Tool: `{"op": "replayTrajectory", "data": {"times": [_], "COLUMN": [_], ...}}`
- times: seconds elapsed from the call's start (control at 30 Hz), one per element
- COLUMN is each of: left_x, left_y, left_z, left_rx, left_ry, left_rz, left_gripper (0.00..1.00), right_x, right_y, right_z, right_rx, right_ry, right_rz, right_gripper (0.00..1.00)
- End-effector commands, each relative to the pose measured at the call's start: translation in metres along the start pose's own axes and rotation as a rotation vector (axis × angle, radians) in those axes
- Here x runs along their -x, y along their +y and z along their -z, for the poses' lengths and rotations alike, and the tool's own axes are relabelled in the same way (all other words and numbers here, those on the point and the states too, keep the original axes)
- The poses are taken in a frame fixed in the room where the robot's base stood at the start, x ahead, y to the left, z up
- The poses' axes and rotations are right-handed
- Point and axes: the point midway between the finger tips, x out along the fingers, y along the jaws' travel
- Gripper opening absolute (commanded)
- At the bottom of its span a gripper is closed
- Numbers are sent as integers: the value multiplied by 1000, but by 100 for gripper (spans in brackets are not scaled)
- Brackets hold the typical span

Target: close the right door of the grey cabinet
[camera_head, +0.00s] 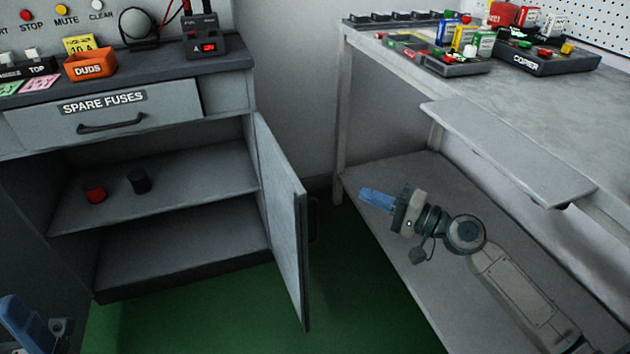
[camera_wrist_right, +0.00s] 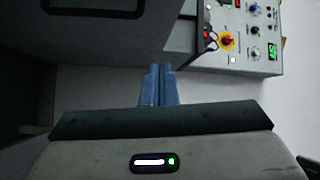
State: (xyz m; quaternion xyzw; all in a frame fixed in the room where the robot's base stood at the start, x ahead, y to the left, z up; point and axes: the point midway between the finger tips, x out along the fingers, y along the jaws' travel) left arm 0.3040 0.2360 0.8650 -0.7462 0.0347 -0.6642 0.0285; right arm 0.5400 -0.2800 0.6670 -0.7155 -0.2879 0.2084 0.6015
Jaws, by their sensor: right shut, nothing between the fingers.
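The grey cabinet (camera_head: 228,100) stands at the left in the head view, its lower compartment open to view. Its right door (camera_head: 283,210) stands open, swung out toward me, with a dark handle (camera_head: 314,218) on its outer side. My right gripper (camera_head: 364,195) is right of the door, apart from it, with blue fingers shut and empty. The shut fingers also show in the right wrist view (camera_wrist_right: 159,72), beside a dark panel with a handle (camera_wrist_right: 95,8), which looks like the door. My left gripper (camera_head: 22,325) is partly visible at the lower left corner; its fingertips are unclear.
A red item (camera_head: 95,191) and a black item (camera_head: 139,181) sit on the cabinet shelf (camera_head: 190,185). The drawer (camera_head: 110,120) above is shut. A workbench (camera_head: 560,100) with a lower shelf (camera_head: 400,290) stands right. Green floor (camera_head: 345,290) lies clear between.

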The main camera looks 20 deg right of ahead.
Motion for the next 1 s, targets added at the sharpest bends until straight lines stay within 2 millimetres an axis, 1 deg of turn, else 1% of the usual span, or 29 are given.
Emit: {"op": "replayTrajectory", "data": {"times": [0.03, 0.13, 0.27, 0.37, 0.47, 0.67, 1.0], "left_x": [-3, -2, -1, -2, -3, -4, -4], "left_y": [0, 0, 0, 0, 0, 0, 0], "left_z": [-1, -2, -1, 0, 0, 1, 2], "left_rx": [2, 5, 7, 7, 7, 6, 6], "left_ry": [-10, -23, -25, -23, -21, -19, -20], "left_rz": [-3, -9, -16, -16, -15, -12, -10], "left_gripper": [78, 78, 78, 78, 78, 78, 78], "right_x": [4, 10, 12, 7, -1, -26, -73], "right_y": [-2, -3, -4, -4, -5, -4, -3], "right_z": [1, 0, -2, -3, -4, -8, -16], "right_rx": [-54, -140, -191, -197, -195, -197, -196], "right_ry": [-46, -113, -152, -156, -156, -154, -153], "right_rz": [-17, -31, -35, -32, -29, -28, -29], "right_gripper": [0, 0, 0, 0, 0, 0, 0]}}
